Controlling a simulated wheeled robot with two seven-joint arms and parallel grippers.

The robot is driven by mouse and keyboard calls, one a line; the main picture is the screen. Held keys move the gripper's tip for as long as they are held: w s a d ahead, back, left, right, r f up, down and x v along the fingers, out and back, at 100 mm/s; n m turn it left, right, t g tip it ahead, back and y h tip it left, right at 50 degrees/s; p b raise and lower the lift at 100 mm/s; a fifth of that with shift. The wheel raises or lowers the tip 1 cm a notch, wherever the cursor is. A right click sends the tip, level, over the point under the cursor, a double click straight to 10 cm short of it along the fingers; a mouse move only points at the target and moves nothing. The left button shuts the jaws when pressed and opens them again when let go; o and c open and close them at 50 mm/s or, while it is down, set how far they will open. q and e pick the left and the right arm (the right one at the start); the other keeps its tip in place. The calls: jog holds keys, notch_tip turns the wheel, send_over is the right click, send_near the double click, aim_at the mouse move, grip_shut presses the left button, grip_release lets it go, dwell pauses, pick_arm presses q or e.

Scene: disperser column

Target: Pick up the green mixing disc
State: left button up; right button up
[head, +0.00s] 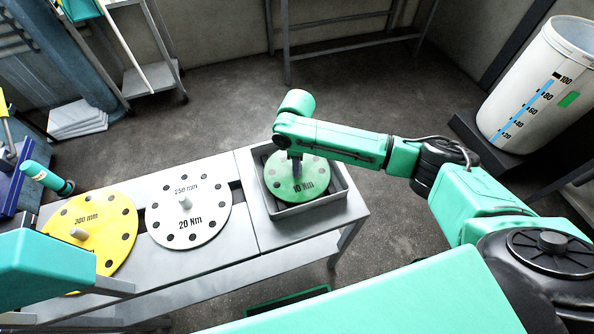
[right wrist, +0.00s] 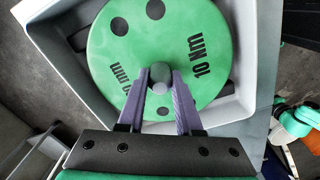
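The green mixing disc (head: 311,172), marked 10 Nm, lies in a grey square tray (head: 341,190) on the right part of the bench. Its face and central peg also show in the right wrist view (right wrist: 205,85). My right gripper (head: 295,160) is over the disc's middle, its fingers down at the peg. In the right wrist view its two fingers (right wrist: 161,78) stand on either side of the peg and appear closed against it. The disc still appears within the tray walls. My left gripper (head: 122,304) is at the lower left, fingers apart and empty.
A white disc (head: 205,205) marked 20 Nm and a yellow disc (head: 112,220) lie left on the bench (head: 262,228). A white graduated drum (head: 535,85) stands at the far right. A metal frame stands behind; the floor between is clear.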

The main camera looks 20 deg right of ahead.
grip_shut()
jog(key=shift+r, duration=0.1)
